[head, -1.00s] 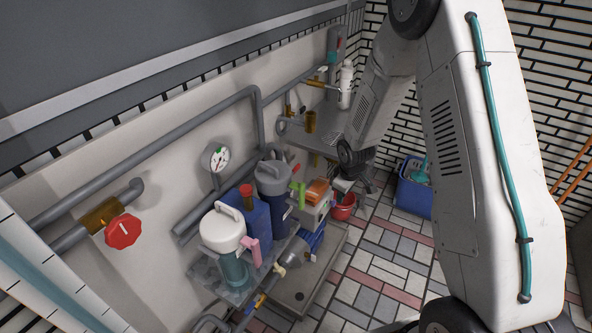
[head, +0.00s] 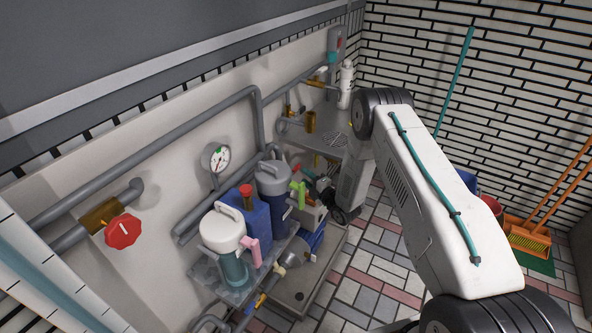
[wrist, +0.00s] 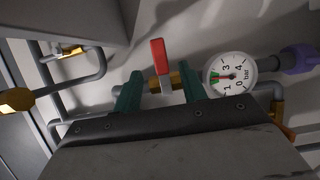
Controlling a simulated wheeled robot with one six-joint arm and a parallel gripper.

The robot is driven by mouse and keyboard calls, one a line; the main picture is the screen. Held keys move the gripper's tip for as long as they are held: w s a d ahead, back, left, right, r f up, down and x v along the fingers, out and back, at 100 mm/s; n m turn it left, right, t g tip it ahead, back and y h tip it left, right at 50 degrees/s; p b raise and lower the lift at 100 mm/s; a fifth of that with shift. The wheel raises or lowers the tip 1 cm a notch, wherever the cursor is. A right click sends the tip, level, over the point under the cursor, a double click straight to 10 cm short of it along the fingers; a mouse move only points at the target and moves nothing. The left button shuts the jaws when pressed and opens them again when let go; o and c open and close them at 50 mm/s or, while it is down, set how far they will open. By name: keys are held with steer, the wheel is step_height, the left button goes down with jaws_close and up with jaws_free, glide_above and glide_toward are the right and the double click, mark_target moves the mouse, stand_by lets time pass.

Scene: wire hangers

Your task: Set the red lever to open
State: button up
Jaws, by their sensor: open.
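The red lever (wrist: 158,57) shows in the wrist view, upper middle, on a brass valve (wrist: 172,81) in a grey pipe. It points up in the picture, across the pipe's run. My gripper (wrist: 160,90) is open, with one green finger on each side of the lever's lower end and valve. I cannot tell whether the fingers touch anything. In the head view I cannot make out the lever, and my gripper is mostly hidden behind the containers and my arm.
A pressure gauge (wrist: 230,75) sits just right of the lever, with a purple fitting (wrist: 300,58) beyond it. In the head view, a white-lidded jug (head: 222,230) and dark blue canister (head: 272,185) stand by the wall. A red knob (head: 123,231) is on the left pipe.

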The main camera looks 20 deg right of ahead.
mark_target(297, 170)
steer(key=x, duration=0.7)
steer(key=shift+w, duration=0.15)
jaws_close()
